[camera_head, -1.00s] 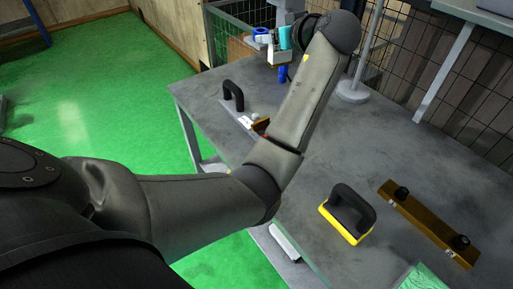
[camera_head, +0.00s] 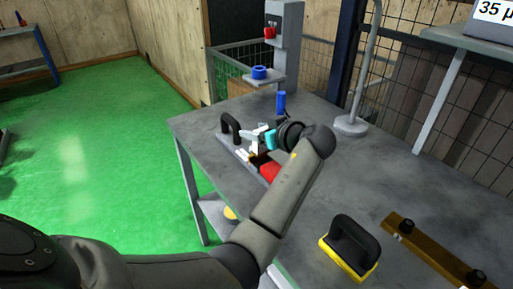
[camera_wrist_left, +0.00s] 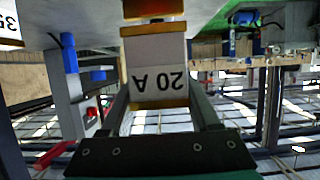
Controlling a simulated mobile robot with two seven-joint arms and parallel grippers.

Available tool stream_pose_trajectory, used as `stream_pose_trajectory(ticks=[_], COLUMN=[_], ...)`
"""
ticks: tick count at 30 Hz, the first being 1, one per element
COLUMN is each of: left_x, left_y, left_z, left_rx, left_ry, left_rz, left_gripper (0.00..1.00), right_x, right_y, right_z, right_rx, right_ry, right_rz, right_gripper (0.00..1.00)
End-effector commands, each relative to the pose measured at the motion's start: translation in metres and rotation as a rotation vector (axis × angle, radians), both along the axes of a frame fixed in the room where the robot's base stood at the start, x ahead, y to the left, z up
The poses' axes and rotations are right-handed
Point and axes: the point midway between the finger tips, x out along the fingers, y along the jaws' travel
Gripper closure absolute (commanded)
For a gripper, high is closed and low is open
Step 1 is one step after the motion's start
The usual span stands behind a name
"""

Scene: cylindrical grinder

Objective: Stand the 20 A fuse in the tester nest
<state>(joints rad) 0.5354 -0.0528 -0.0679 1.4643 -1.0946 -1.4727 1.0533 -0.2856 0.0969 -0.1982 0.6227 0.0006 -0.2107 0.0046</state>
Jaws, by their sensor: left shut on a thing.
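The 20 A fuse (camera_wrist_left: 157,70) is a pale block with brown-gold bands and an upside-down "20 A" label in the left wrist view. My left gripper (camera_wrist_left: 166,112) is shut on it, one finger on each side. In the head view, my left gripper (camera_head: 256,134) hangs low over the far left of the grey table, beside a black-handled plate with small white pieces (camera_head: 243,153) and a red part (camera_head: 268,171). The fuse is too small there to tell whether it touches anything. I cannot identify the tester nest for certain. My right gripper is not in view.
A black handle (camera_head: 230,127) stands left of the gripper, and a blue cylinder (camera_head: 281,101) behind it. A grey column (camera_head: 286,40) carries a blue ring (camera_head: 260,72) on a shelf. A yellow-based handle (camera_head: 349,248) and brass bar (camera_head: 430,255) lie nearer. The middle table is clear.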

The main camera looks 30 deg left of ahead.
Motion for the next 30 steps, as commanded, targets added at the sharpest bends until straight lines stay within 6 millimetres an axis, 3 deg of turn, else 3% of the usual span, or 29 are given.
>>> stream_pose_trajectory(ticks=[10,24,25,30], left_x=[0.0,0.0,0.0,0.0], left_y=[0.0,0.0,0.0,0.0], left_z=[-0.043,-0.049,-0.05,-0.049], left_rx=[0.002,0.001,0.0,0.0], left_ry=[0.002,-0.001,0.0,0.0], left_rz=[-0.002,-0.002,-0.001,-0.001], left_gripper=[0.99,0.99,0.37,0.18], right_x=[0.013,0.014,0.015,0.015], right_y=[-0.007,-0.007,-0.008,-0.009], right_z=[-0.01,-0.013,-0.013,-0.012], right_rx=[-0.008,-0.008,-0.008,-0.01], right_ry=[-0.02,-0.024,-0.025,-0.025], right_rz=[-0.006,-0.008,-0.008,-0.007], right_gripper=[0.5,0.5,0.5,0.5])
